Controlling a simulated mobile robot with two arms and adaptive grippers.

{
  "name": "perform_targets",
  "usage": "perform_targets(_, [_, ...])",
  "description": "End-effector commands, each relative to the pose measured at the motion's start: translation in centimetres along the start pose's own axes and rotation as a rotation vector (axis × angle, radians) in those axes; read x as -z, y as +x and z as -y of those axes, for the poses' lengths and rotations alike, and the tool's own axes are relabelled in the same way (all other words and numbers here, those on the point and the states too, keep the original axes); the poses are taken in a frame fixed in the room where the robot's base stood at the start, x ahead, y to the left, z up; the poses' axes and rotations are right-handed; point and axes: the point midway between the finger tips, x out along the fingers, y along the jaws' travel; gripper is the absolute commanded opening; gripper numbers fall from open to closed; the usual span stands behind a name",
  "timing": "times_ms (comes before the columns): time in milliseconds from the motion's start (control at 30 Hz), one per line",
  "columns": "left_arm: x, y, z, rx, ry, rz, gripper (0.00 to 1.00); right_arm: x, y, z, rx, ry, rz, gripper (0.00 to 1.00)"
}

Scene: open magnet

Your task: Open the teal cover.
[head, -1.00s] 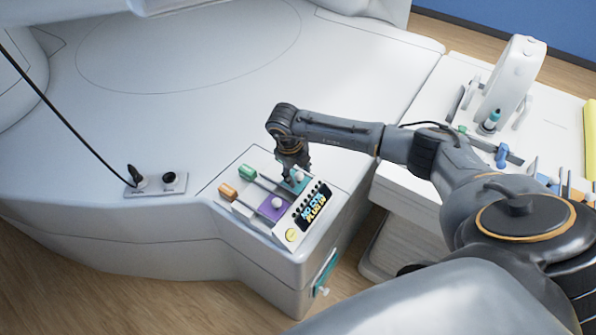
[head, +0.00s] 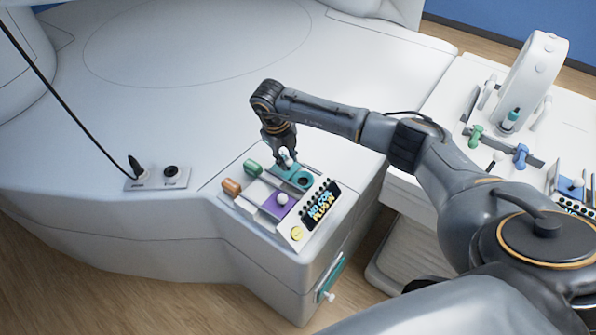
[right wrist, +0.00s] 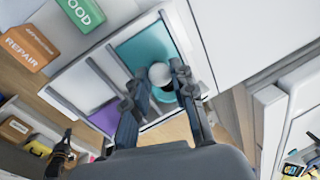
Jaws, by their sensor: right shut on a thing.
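The teal cover (head: 279,170) lies in the slotted panel on the console's corner, and its white knob (head: 285,153) points up. My right gripper (head: 284,160) comes down from above and is shut on this knob. In the right wrist view the knob (right wrist: 160,74) is between the fingers, and the teal cover (right wrist: 147,52) extends beyond it. A round teal part (head: 304,178) shows at the near right end of the cover's track. It is partly hidden behind a finger in the right wrist view. My left gripper is not in view.
Green (head: 253,168) and orange (head: 231,187) blocks stand at the far track ends. A display (head: 321,206) and yellow button (head: 297,233) are nearby. A white side table (head: 450,110) is at right.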

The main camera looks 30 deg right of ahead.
Motion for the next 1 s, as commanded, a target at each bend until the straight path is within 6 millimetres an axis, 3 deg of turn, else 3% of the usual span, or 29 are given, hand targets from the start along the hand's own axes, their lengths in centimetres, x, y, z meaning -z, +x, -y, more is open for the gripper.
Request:
perform_targets(67, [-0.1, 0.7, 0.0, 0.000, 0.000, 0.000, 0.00, -0.5, 0.2, -0.2, 0.001, -0.001, 0.000, 0.00])
perform_targets(400, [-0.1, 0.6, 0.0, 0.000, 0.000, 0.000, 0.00, -0.6, 0.0, -0.2, 0.000, -0.002, -0.003, 0.00])
perform_targets(433, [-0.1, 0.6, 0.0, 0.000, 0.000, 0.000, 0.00, -0.6, 0.0, -0.2, 0.000, -0.002, -0.004, 0.27])
perform_targets(533, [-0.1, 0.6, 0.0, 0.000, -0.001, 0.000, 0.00, -0.6, 0.0, -0.2, 0.000, -0.002, -0.003, 0.47])
perform_targets(867, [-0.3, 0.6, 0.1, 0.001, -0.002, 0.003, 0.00, -0.6, -0.2, -0.2, 0.000, -0.002, -0.002, 0.48])
perform_targets(1000, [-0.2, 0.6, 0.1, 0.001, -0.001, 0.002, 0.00, -0.7, -1.5, -0.2, -0.001, -0.003, 0.000, 0.48])
